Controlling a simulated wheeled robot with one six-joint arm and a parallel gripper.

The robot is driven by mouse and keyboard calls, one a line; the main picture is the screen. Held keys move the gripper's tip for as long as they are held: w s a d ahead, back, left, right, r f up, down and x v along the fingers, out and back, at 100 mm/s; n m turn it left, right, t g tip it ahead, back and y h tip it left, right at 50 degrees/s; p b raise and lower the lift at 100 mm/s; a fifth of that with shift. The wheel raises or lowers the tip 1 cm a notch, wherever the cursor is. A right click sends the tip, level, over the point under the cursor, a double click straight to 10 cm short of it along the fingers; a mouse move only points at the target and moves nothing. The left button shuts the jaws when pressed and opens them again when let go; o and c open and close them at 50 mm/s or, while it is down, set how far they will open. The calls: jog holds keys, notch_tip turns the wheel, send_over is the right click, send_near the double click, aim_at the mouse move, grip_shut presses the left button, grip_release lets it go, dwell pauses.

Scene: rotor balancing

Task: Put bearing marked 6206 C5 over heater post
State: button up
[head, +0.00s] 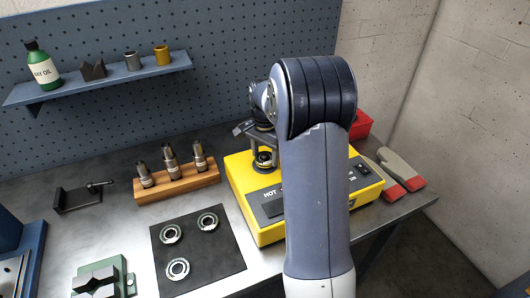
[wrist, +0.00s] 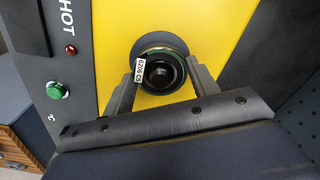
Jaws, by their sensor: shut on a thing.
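The bearing (wrist: 142,68) with a white tag, which seems to read 6206 C5 upside down, is between the two fingers of my gripper (wrist: 161,82). My gripper is shut on it. The dark heater post (wrist: 160,74) shows inside the bearing's ring in the wrist view, roughly centred. How far down the post the ring sits is hard to tell. The yellow heater (head: 240,172) lies under my gripper (head: 264,155) in the head view. My arm hides part of the heater.
Three bearings (head: 178,268) lie on a black mat (head: 225,262) in front of the heater. A wooden block (head: 180,187) with several metal tools stands to the left. Gloves (head: 400,168) and a red box (head: 360,124) are at the right.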

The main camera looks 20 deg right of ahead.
jog(key=shift+f+b, duration=0.35)
jog(key=shift+f, duration=0.35)
jog(key=o, duration=1)
jog(key=shift+c, duration=0.4)
notch_tip(320, 180, up, 9)
jog(key=p, duration=0.7)
jog(key=shift+f, duration=0.15)
notch_tip(320, 180, down, 9)
jog(key=b, duration=0.7)
